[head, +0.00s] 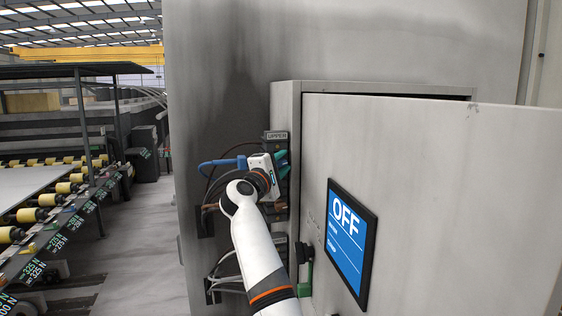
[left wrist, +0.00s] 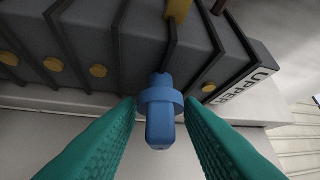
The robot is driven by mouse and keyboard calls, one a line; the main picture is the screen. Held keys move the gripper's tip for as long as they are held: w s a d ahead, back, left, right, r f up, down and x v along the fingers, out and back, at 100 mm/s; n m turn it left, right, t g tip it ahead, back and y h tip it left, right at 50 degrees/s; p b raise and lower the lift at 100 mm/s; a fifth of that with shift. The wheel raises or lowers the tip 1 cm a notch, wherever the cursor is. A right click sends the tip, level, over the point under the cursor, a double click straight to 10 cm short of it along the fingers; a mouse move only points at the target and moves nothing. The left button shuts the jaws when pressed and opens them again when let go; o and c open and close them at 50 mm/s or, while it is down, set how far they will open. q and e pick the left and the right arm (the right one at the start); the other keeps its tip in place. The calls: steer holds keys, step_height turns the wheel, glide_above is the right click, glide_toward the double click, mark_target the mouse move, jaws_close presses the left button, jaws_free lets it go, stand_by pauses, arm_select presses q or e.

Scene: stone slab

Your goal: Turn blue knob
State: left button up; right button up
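In the left wrist view, the blue knob (left wrist: 160,112) sticks out from a row of dark grey blocks, between the two teal fingers of my left gripper (left wrist: 160,103). The gripper is open, one finger on each side, with a visible gap on both sides of the knob. In the head view my left gripper (head: 283,162) is at the cabinet's side, just below the "UPPER" label (head: 277,135). There the knob is not clearly made out behind the gripper. My right gripper is not in view.
A blue elongated part (head: 222,163) with dark cables lies left of the gripper. A cabinet door (head: 440,180) with an "OFF" screen (head: 347,240) stands right of my arm. Several yellow round caps (left wrist: 98,71) sit on the blocks. Floor at left is clear beside a roller conveyor (head: 60,190).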

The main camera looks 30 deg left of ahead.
arm_select(q)
steer(key=shift+w, duration=0.1)
steer(key=c, duration=0.7)
steer(key=shift+f+m+g, duration=0.1)
steer(key=shift+m+g, duration=0.5)
steer(key=o, duration=0.7)
steer(key=shift+s+b, duration=0.35)
steer(key=s+d+b, duration=0.1)
steer(key=s+b, duration=0.4)
steer(key=s, duration=0.6)
steer(key=shift+s+f, duration=0.2)
steer(key=shift+f, duration=0.2)
